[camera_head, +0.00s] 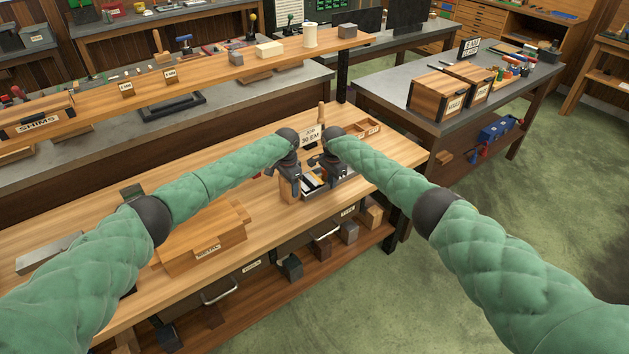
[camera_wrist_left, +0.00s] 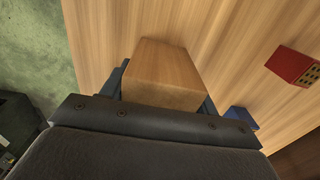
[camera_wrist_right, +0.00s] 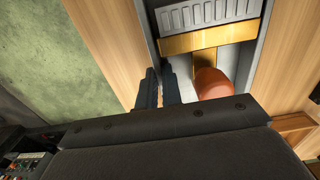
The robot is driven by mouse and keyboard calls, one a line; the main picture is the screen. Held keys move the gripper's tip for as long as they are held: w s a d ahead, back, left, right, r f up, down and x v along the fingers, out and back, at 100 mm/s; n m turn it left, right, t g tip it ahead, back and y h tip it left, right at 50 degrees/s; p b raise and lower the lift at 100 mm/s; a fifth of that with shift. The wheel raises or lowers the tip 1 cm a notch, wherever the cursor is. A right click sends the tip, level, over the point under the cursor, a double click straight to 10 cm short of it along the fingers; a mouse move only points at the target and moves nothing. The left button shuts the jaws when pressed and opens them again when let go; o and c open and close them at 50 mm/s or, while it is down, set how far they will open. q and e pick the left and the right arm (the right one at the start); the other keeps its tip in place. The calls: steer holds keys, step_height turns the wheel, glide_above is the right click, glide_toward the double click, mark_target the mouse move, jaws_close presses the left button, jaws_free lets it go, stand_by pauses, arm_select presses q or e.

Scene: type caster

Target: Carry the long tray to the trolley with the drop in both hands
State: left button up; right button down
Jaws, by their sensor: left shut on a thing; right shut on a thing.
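The grey metal tray (camera_head: 343,183) lies on the wooden bench, partly hidden by my grippers; the right wrist view shows its wall (camera_wrist_right: 266,45) with a ribbed grey piece, a brass-coloured strip and a reddish-brown rounded object inside. My right gripper (camera_wrist_right: 160,80) is shut on the thin side wall; it also shows in the head view (camera_head: 333,158). My left gripper (camera_wrist_left: 163,80) is shut on a wooden block (camera_wrist_left: 160,70), over the bench beside the tray; the block also shows below it in the head view (camera_head: 288,192). I cannot make out the trolley.
A job sign (camera_head: 311,135) stands behind the grippers, with a small wooden compartment box (camera_head: 365,128) to its right. A wooden case (camera_head: 205,240) lies on the bench at left. A grey-topped table (camera_head: 400,78) stands beyond. Green floor (camera_head: 470,220) at right is clear.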

arm_select(q)
steer(key=shift+r, duration=0.25)
arm_select(e)
steer(key=shift+r, duration=0.25)
